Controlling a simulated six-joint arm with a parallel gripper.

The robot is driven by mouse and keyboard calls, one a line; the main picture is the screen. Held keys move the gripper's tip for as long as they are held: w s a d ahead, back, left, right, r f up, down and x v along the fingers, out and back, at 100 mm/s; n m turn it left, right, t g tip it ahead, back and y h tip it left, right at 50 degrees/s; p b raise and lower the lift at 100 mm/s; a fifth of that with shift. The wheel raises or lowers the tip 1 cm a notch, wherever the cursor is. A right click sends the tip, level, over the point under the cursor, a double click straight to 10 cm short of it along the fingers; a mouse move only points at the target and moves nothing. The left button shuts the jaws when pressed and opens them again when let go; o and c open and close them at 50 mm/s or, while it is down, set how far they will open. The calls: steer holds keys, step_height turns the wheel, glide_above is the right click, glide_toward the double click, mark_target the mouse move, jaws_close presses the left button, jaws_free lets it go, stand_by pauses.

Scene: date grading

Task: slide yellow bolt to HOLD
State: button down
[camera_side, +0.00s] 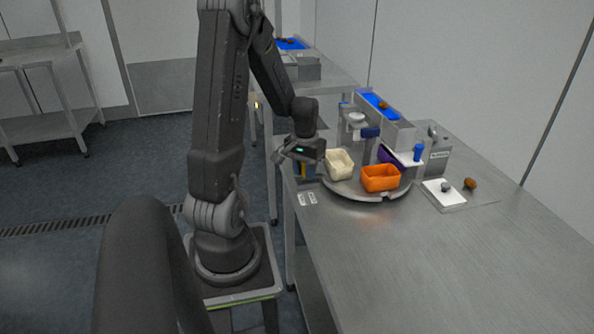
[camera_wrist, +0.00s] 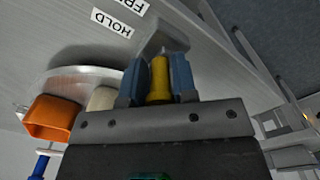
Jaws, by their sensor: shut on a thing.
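In the wrist view the yellow bolt (camera_wrist: 160,78) sits between the two blue-grey fingers of my gripper (camera_wrist: 158,80), which are shut on it. The bolt's grey mount (camera_wrist: 163,40) shows just beyond the fingertips on the steel table. The HOLD label (camera_wrist: 112,22) lies on the table to the upper left of the bolt, and a second label (camera_wrist: 134,5) is partly cut off beside it. In the side view my gripper (camera_side: 300,165) is low at the table's left edge, and a bit of yellow (camera_side: 303,170) shows beneath it. Two small labels (camera_side: 307,199) lie in front; their words are too small to read there.
A round steel turntable (camera_side: 366,195) close to the gripper carries a cream bin (camera_side: 340,164), an orange bin (camera_side: 380,178) and a purple bin (camera_side: 388,155). A white card (camera_side: 440,193) and a brown date (camera_side: 470,184) lie to the right. The front of the table (camera_side: 420,270) is clear.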

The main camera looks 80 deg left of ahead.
steer(key=shift+w, duration=0.6)
steer(key=c, duration=1)
jaws_free()
steer(key=shift+c, duration=0.2)
step_height(320, 180, up, 14)
